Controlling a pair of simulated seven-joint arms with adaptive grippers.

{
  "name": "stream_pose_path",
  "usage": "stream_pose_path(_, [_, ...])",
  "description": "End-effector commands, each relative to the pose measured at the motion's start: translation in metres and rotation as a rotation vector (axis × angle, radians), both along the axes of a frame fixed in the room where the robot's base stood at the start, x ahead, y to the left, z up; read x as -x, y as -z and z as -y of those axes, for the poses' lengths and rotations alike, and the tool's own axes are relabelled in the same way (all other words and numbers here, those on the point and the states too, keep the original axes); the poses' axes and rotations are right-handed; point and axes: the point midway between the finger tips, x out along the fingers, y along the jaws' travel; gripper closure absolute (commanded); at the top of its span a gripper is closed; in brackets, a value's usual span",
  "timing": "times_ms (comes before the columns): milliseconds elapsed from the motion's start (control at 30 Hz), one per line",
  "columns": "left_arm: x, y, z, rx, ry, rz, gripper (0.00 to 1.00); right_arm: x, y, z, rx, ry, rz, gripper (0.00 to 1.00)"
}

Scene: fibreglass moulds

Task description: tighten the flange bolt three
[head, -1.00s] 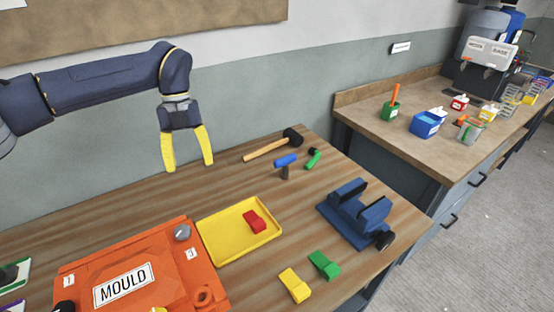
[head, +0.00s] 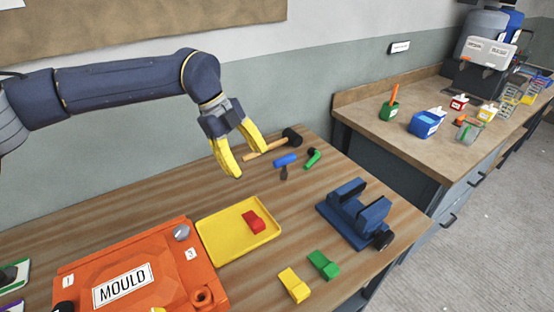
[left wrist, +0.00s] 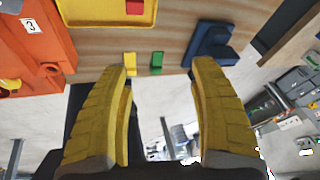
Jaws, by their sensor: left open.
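The orange mould (head: 140,272) lies at the lower left of the bench, with a MOULD label and small tags 1 and 3. A grey round knob or bolt head (head: 181,232) sits near tag 3 (head: 190,254); that tag also shows in the left wrist view (left wrist: 31,26). A blue-handled tool (head: 286,160) and a green-handled one (head: 312,158) are at the back right of the bench. My left gripper (head: 250,164) is open and empty, left of the blue-handled tool and in front of the hammer's handle in the picture. My right gripper is not in view.
A yellow tray (head: 215,247) holds a red block (head: 253,222). A hammer (head: 290,137) lies behind. A blue vise (head: 355,215) stands at the right edge, with yellow (head: 294,286) and green (head: 323,265) blocks in front. A second bench (head: 410,145) holds containers.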

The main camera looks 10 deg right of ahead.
Motion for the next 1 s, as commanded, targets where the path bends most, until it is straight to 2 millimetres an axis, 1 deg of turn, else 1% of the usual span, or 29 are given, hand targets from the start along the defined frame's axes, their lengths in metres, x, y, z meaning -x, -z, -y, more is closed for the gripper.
stream_pose_path(33, [0.004,-0.002,0.007,0.016,-0.017,-0.008,0.38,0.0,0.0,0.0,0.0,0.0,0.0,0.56])
stream_pose_path(200, [0.016,-0.008,0.028,0.066,-0.074,-0.042,0.38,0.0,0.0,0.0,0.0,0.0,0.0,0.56])
stream_pose_path(500, [0.035,-0.016,0.053,0.124,-0.122,-0.089,0.38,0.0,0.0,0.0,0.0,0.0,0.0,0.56])
stream_pose_path(733, [0.041,-0.019,0.06,0.141,-0.134,-0.105,0.38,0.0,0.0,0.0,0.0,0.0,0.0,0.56])
stream_pose_path(1000, [0.042,-0.019,0.061,0.144,-0.136,-0.109,0.38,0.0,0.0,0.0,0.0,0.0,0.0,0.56])
